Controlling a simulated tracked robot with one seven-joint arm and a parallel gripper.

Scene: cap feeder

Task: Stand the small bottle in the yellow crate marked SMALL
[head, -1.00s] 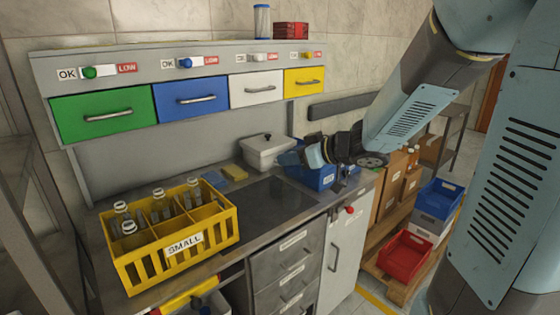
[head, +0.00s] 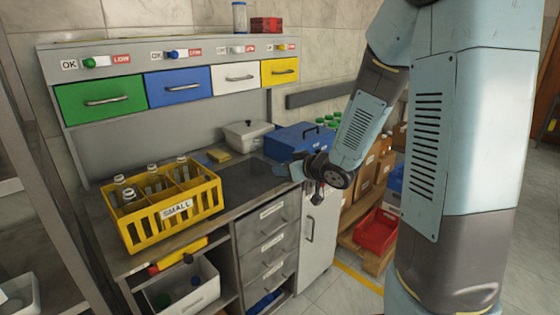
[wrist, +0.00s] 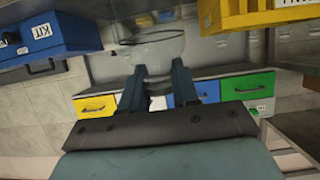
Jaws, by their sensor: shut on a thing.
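The yellow crate marked SMALL (head: 176,210) stands on the left of the worktop. Several clear bottles (head: 155,180) stand in it, mostly along its back row and left end; front compartments towards the right look empty. The crate also shows at the top right of the wrist view (wrist: 262,18). In the wrist view my gripper (wrist: 160,75) is shut on a clear glass bottle (wrist: 152,48), whose round end shows between and beyond the fingers. In the head view my gripper is near the worktop's right end, right of the crate, partly hidden by my wrist; the held bottle cannot be made out there.
A blue KIT box (head: 298,140) stands on the worktop behind my wrist, beside a white lidded tub (head: 246,135) and yellow sponge (head: 219,155). The dark worktop area (head: 240,180) between crate and gripper is clear. Coloured drawers (head: 178,88) hang above.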

